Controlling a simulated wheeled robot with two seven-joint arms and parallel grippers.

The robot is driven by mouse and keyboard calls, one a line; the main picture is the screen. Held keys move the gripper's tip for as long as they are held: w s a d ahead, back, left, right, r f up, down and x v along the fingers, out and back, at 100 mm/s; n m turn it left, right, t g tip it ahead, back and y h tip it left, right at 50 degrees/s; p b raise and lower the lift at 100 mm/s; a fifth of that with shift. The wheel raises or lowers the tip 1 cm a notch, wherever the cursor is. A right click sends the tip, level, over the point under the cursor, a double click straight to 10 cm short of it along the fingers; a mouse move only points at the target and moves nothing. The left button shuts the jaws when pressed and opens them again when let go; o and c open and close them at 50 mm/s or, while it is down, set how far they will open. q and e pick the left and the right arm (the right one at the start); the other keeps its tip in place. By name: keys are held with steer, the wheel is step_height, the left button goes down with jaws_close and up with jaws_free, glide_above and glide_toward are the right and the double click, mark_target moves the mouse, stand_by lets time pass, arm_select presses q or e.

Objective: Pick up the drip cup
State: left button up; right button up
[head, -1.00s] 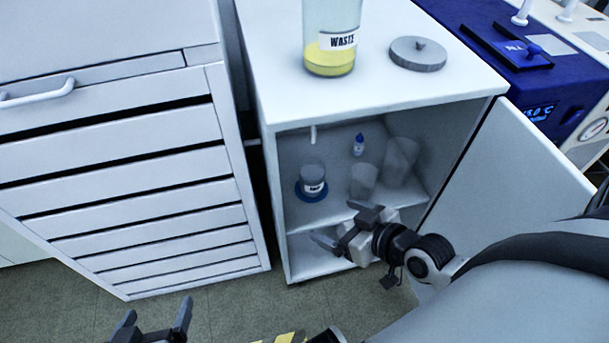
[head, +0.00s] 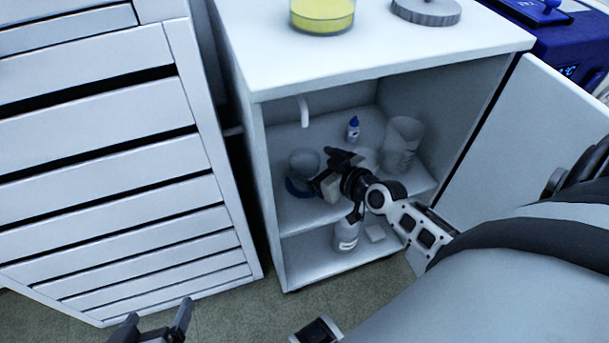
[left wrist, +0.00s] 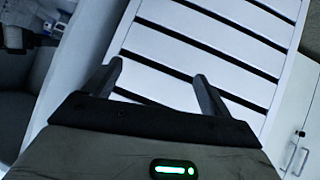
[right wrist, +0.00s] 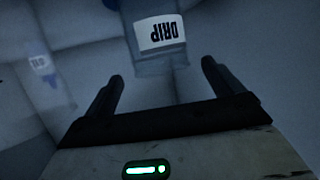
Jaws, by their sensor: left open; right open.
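The drip cup (head: 303,160) is a small grey cup on a blue round base (head: 297,188), on the upper shelf inside the open cabinet. In the right wrist view the cup (right wrist: 161,64) shows its white DRIP label, upside down in the picture, just beyond the fingertips. My right gripper (head: 322,170) is open and empty, in front of the cup at the shelf; its fingers (right wrist: 163,72) lie either side of the line to the cup. My left gripper (head: 158,312) is open and empty, low before the drawer unit; its fingers also show in the left wrist view (left wrist: 158,72).
A blue-capped dropper bottle (head: 353,130) and a clear beaker (head: 402,145) stand behind and right of the cup. A labelled bottle (head: 346,236) stands on the lower shelf. The cabinet door (head: 540,150) is open at right. A drawer unit (head: 100,150) stands left.

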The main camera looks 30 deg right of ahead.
mark_target(295, 155)
steer(key=b+x, duration=0.1)
steer(key=x, duration=0.5)
steer(key=shift+r, duration=0.1)
steer(key=c, duration=1.3)
